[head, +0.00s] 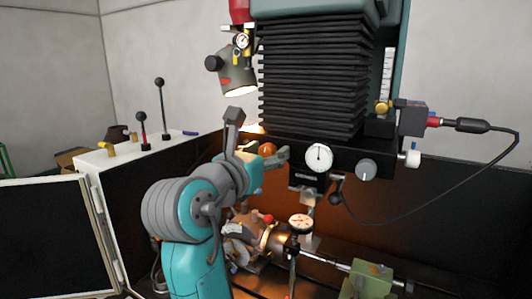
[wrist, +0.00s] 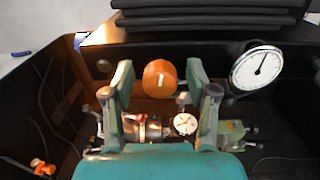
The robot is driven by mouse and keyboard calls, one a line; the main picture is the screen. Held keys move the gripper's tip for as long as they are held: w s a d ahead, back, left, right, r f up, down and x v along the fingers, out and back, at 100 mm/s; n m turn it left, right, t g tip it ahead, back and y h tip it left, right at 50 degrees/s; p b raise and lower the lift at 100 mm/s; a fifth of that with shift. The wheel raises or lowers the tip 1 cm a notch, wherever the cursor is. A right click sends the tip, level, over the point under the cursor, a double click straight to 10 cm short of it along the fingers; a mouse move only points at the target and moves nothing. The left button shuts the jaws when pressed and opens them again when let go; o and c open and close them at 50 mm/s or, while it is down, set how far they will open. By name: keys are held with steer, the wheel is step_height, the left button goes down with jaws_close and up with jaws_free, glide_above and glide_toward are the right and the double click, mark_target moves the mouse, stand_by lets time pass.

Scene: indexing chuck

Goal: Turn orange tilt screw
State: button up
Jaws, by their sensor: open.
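The orange tilt screw (wrist: 159,78) is a round orange knob with a pale mark on its face, in the upper middle of the wrist view. It also shows in the head view (head: 267,149), partly covered by my arm. My gripper (wrist: 160,82) is open, with one finger on each side of the orange knob in the wrist view. A gap shows between the knob and each finger. In the head view my gripper (head: 272,157) is at the knob, and its far side is hidden.
A white dial (head: 318,157) is right of the knob. Black bellows (head: 312,85) rise above. The chuck (head: 250,232), a small dial gauge (head: 301,222) and a green tailstock (head: 370,279) are below. A dark cable (head: 445,190) hangs at the right.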

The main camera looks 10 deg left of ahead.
steer(key=v, duration=1.2)
steer(key=shift+w+f, duration=0.1)
